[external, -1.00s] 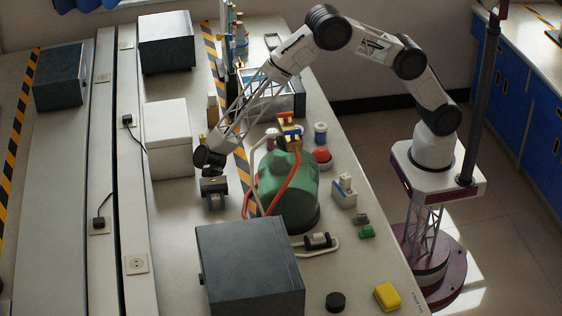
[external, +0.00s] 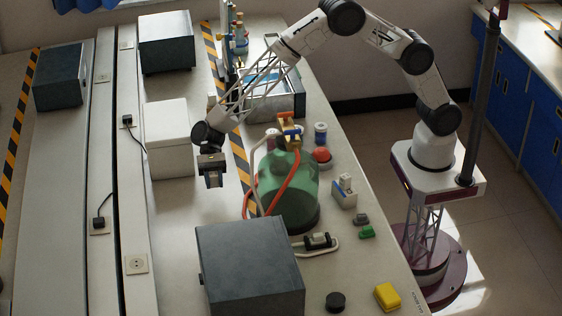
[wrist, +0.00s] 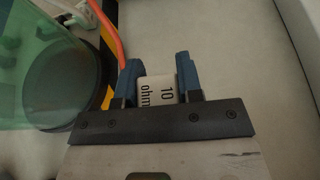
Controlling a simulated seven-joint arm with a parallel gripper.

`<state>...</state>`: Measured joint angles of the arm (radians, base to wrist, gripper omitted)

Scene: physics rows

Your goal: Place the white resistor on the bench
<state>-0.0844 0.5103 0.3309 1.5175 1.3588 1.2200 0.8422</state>
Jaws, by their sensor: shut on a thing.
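The white resistor (wrist: 157,93), a block marked "10 ohm", sits between the two blue fingers of my gripper (wrist: 158,74) in the wrist view. The fingers touch it on both sides, so my gripper is shut on it. In the external view my gripper (external: 211,178) points down over the bench (external: 180,215), right of the white box and left of the green bottle. The resistor cannot be made out there, and the gap between the fingertips and the bench is hard to judge.
A green glass bottle (external: 290,190) with red tubing stands to the right of my gripper. A white box (external: 166,140) is close on the left, and a dark grey box (external: 250,265) stands nearer the camera. The bench just below my gripper looks clear.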

